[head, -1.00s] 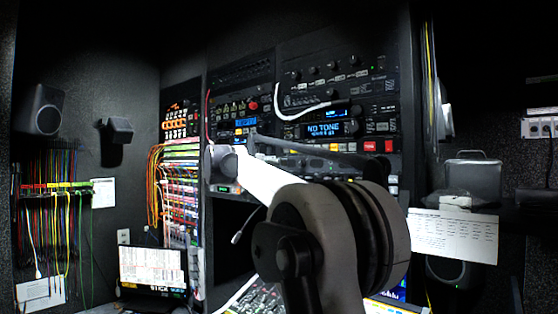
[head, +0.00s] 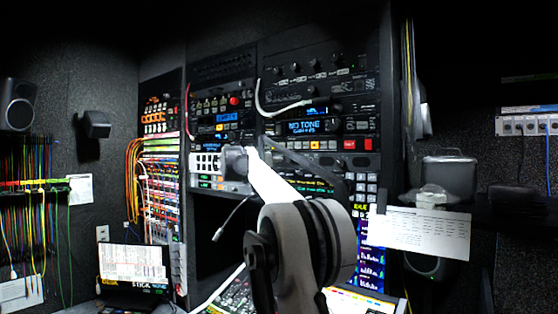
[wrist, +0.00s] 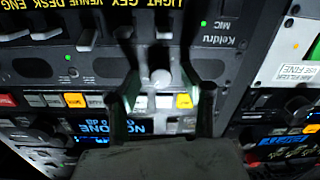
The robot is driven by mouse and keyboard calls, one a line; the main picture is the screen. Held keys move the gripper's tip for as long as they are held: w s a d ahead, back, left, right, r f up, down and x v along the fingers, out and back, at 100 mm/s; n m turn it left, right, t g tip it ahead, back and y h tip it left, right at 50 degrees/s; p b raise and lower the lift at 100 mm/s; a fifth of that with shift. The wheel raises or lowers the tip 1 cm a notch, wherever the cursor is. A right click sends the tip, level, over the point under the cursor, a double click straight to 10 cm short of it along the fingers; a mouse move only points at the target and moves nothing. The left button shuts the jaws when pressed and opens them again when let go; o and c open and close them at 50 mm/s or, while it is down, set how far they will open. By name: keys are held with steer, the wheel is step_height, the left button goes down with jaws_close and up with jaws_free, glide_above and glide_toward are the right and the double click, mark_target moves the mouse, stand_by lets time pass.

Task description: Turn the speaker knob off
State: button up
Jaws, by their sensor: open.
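In the wrist view, which shows the rack upside down, a small pale round knob (wrist: 160,78) sits on a dark panel. My gripper (wrist: 163,92) is open, with one finger on each side of this knob. I cannot tell whether the fingers touch the panel. No label naming the knob as the speaker knob is readable. In the head view my arm reaches to the equipment rack (head: 222,75), and the fingers and the knob cannot be made out clearly.
A NO TONE display (head: 308,127) and lit buttons lie close to my gripper. A row of switches (wrist: 88,32) is near the fingers in the wrist view.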

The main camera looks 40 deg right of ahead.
steer(key=shift+w+d, duration=0.1)
steer(key=shift+d, duration=0.1)
jaws_close()
